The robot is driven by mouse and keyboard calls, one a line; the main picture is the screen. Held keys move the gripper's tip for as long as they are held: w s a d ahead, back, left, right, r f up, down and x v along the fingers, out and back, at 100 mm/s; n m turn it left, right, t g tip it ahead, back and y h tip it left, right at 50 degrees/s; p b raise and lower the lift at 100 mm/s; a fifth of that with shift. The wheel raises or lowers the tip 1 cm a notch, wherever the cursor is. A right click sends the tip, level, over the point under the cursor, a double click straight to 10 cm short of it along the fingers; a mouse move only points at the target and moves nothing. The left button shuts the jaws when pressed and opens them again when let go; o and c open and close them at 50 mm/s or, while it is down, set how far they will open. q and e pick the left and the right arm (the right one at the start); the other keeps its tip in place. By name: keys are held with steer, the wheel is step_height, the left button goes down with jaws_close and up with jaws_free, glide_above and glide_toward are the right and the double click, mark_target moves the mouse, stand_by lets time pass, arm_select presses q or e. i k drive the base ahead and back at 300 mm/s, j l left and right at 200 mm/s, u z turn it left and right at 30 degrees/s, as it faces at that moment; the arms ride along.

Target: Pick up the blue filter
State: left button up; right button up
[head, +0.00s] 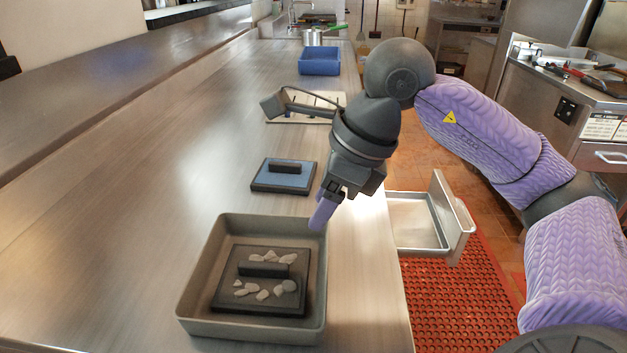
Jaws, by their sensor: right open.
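The blue filter (264,178) is a flat blue pad with a dark base and a black bar handle on top. It lies on the metal counter, behind the grey bin. My right gripper (322,214) points down over the counter, to the right of the blue filter and nearer the camera, by the bin's back right corner. It is open and holds nothing; its purple fingers overlap in this view. It is apart from the blue filter. My left gripper is not in view.
A grey bin (196,283) in front holds a black filter (230,290) scattered with several pale pieces. A pale perforated board (300,112) and a blue bin (320,67) stand farther back. A metal tray (415,222) juts out right. The counter's left side is clear.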

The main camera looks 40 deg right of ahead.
mark_target(286, 175)
steer(key=z, duration=1.1)
